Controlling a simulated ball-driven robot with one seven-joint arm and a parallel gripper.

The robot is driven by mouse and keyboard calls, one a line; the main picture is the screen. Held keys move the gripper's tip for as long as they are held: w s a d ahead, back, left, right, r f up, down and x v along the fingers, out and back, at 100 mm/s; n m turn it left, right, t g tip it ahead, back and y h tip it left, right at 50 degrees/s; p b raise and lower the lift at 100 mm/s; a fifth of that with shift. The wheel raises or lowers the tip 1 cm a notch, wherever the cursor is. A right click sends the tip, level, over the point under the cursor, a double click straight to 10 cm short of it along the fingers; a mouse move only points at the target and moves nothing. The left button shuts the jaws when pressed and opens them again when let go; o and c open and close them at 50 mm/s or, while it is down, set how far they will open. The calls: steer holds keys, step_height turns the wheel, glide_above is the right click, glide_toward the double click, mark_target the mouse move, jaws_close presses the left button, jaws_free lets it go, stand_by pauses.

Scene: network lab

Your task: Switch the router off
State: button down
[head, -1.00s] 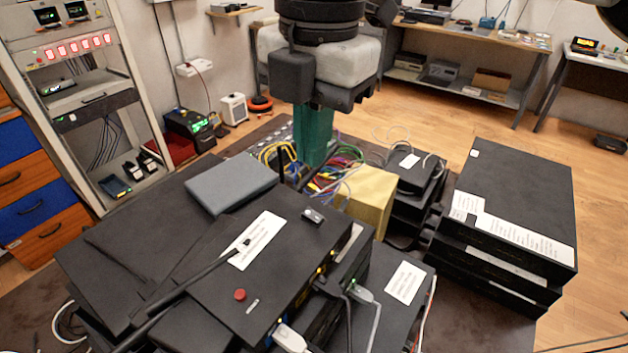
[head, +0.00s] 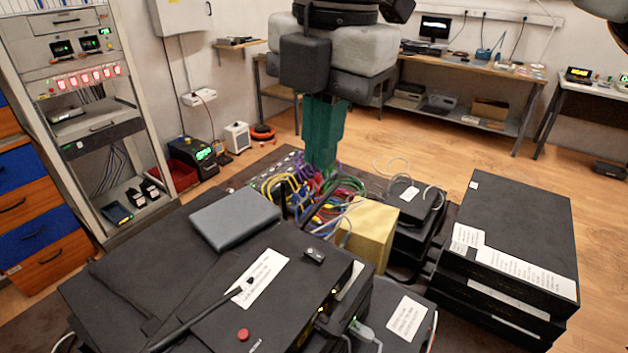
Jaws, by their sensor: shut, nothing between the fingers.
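The router (head: 290,285) is a flat black box with a white label and a black antenna lying across its top, in the near middle. On its top sit a small dark rocker-like switch (head: 314,255) near the far right corner and a red round button (head: 243,334) near the front. Small yellow lights glow on its right side. I cannot read the switch's position. My gripper (head: 322,172) has green fingers, pointing down, shut and empty. It appears beyond the router, above or in front of the cable bundle; its exact height is unclear.
Coloured cables (head: 310,200) crowd behind the router. A grey box (head: 234,218) lies at its far left, a yellow box (head: 370,232) at its right. Stacked black units (head: 515,230) stand on the right. A rack (head: 100,130) stands at left. Floor beyond is open.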

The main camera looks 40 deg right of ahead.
mark_target(310, 251)
steer(key=shift+s+r+p, duration=0.2)
steer(key=shift+s+p, duration=0.15)
steer(key=shift+p, duration=0.2)
steer(key=shift+f, duration=0.15)
steer(key=f, duration=0.4)
steer(key=w+f+p, duration=0.1)
steer(key=f, duration=0.4)
steer(key=f+p, duration=0.1)
steer(key=f, duration=0.3)
steer(key=shift+w+a+f, duration=0.2)
steer(key=shift+w+f, duration=0.1)
steer(key=shift+f, duration=0.1)
steer(key=shift+f, duration=0.1)
